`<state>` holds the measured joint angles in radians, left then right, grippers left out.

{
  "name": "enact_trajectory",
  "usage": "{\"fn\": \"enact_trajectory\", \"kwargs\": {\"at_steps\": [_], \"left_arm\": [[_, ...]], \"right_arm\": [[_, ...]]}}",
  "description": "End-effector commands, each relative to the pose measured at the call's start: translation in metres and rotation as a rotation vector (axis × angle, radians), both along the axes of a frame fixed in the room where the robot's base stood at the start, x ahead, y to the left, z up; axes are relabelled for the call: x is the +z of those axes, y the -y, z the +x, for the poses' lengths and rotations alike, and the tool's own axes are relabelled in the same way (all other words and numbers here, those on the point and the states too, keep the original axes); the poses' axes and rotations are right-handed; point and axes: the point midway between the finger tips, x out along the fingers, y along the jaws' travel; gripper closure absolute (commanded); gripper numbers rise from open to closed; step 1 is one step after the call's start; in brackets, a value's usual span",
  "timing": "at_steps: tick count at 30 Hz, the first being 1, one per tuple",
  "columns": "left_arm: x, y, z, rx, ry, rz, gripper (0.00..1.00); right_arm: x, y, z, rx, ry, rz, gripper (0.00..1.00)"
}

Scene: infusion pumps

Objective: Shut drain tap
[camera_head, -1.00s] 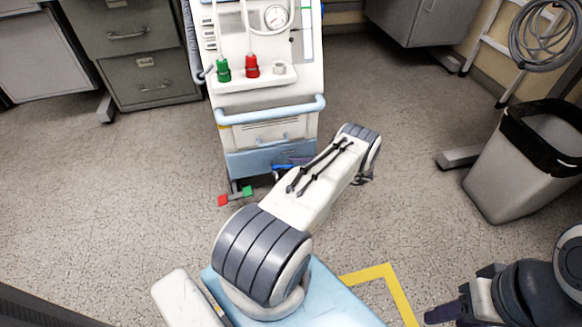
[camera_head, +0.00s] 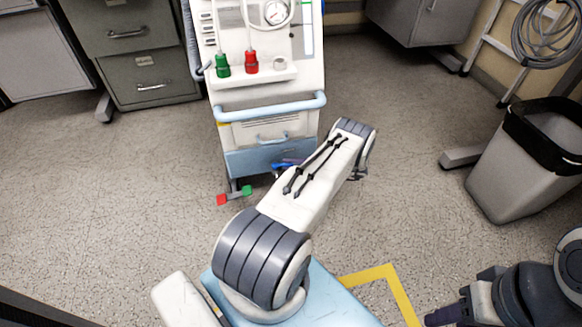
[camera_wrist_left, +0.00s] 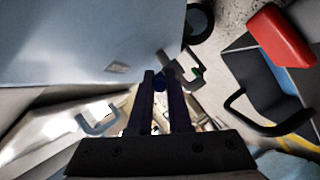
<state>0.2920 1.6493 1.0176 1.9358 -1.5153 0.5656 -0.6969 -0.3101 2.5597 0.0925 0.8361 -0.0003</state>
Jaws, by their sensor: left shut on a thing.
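The white and blue pump machine (camera_head: 265,95) stands at the back centre, with a blue lower front (camera_head: 250,162). My left arm reaches to its low front, and my left gripper (camera_wrist_left: 162,78) is mostly hidden behind my wrist in the head view. In the left wrist view its two dark fingers are close together, shut on a small blue part (camera_wrist_left: 160,84) that looks like the drain tap. Most of the tap is hidden by the fingers, so its angle is unclear. My right gripper (camera_head: 441,316) shows dark at the bottom right, away from the machine; its jaws are unclear.
A red pedal (camera_head: 222,199) and a green pedal (camera_head: 247,190) stick out low at the machine's front left. A light blue bar (camera_head: 270,109) crosses its front. A grey bin (camera_head: 500,190) stands at the right. The floor at left is clear.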

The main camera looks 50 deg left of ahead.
Motion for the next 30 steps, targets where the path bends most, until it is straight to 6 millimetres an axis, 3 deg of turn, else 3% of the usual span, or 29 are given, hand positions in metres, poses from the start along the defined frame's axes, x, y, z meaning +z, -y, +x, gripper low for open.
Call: {"fn": "enact_trajectory", "kwargs": {"at_steps": [1,3,9,23,24,26,30], "left_arm": [[-0.008,-0.002,0.003,0.022,0.005,0.004,1.0],[-0.008,-0.003,0.004,0.057,0.005,0.005,1.0],[-0.005,-0.007,0.006,0.135,0.005,0.003,1.0],[0.0,-0.008,0.007,0.16,0.004,-0.001,1.0],[0.0,-0.008,0.007,0.16,0.004,0.0,0.72],[0.0,-0.008,0.007,0.161,0.004,0.0,0.53],[0.0,-0.008,0.006,0.163,0.002,-0.001,0.53]], "right_arm": [[-0.018,0.0,0.0,0.0,0.0,0.0,0.53],[-0.031,0.0,0.0,0.0,-0.001,-0.001,0.53],[-0.055,0.0,0.0,0.0,-0.001,-0.001,0.53],[-0.058,0.0,0.0,0.0,0.0,0.0,0.53],[-0.058,0.0,0.0,0.0,0.0,0.0,0.53],[-0.058,0.0,0.0,0.0,0.0,0.0,0.53],[-0.058,0.0,0.0,0.0,0.0,0.0,0.53]]}}
